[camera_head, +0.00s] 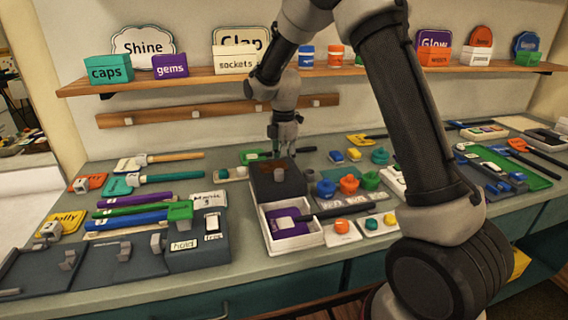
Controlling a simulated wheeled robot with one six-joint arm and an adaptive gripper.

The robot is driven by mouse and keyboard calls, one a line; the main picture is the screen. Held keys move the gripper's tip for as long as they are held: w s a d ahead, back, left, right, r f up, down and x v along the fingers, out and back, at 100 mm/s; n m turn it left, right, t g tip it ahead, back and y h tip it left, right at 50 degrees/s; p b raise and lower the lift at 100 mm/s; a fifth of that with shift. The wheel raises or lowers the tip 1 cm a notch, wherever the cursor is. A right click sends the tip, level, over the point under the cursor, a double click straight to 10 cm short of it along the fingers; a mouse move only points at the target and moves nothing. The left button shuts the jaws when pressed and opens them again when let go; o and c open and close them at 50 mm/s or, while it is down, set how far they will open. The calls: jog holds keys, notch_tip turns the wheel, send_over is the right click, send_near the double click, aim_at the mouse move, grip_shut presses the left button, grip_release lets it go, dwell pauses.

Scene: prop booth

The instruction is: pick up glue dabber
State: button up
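My gripper (278,152) points down over the back middle of the workbench, just behind a dark open box (276,182). Its fingers are small and dark, and I cannot tell whether they are open or shut or hold anything. No item is clearly marked as the glue dabber. A green piece (252,155) lies beside the gripper, partly hidden.
Several coloured pots (348,184) stand right of the dark box. A grey rack (70,266) fills the front left of the bench. A shelf (200,79) with labelled bins runs along the wall behind. My arm hides part of the bench on the right.

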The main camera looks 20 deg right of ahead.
jog(key=c, duration=0.6)
jog(key=shift+o, duration=0.2)
jog(key=shift+r, duration=0.15)
